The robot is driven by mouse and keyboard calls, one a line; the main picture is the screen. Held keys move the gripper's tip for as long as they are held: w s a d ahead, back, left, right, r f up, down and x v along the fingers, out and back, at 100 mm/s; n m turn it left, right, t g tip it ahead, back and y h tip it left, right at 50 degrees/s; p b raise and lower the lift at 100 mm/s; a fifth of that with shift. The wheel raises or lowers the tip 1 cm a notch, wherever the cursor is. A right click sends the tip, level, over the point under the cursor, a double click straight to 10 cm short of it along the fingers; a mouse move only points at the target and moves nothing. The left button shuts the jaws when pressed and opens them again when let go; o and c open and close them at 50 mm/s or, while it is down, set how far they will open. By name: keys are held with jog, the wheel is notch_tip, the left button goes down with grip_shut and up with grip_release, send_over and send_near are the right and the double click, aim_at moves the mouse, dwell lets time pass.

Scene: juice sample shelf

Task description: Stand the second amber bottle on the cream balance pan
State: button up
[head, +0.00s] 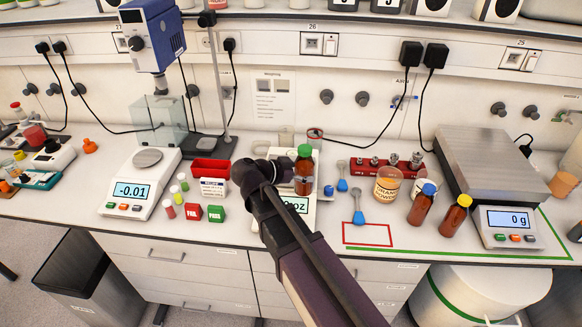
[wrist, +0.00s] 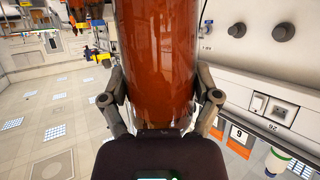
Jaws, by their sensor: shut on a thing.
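My gripper (head: 284,178) is shut on an amber bottle with a green cap (head: 304,172), which looks upright. In the wrist view the amber bottle (wrist: 155,55) fills the space between my two fingers (wrist: 161,92). In the head view the bottle overlaps a pale balance (head: 298,206) with a display ending in "oz". My arm and the bottle hide most of its pan, so I cannot tell whether the bottle touches it. Two more amber bottles stand on the bench to the right, one with a blue cap (head: 422,205) and one with a yellow cap (head: 456,215).
A white balance reading -0.01 (head: 131,193) stands left, and a large steel-topped scale (head: 492,165) right. A red outline (head: 368,234) marks bare bench.

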jog(key=shift+w, duration=0.1)
jog(key=w+a, duration=0.2)
jog(key=w, duration=0.5)
jog(key=w+a+f+b, duration=0.1)
jog(key=w+a, duration=0.1)
jog(key=w, duration=0.4)
jog(key=shift+w+a+f, duration=0.2)
jog(key=shift+w+a, duration=0.15)
jog(key=shift+a, duration=0.05)
jog(key=shift+w+a+f+b, duration=0.1)
jog(key=shift+w+f+b, duration=0.1)
jog(key=shift+f+b, duration=0.45)
jog(key=shift+w+a+f+b, duration=0.1)
jog(key=shift+w+f+b, duration=0.1)
jog(key=shift+f+b, duration=0.45)
jog(key=shift+w+f+b, duration=0.2)
jog(key=shift+f+b, duration=0.35)
jog(key=shift+b, duration=0.2)
jog(key=shift+f, duration=0.1)
jog(key=o, duration=1.1)
jog(key=shift+o, duration=0.2)
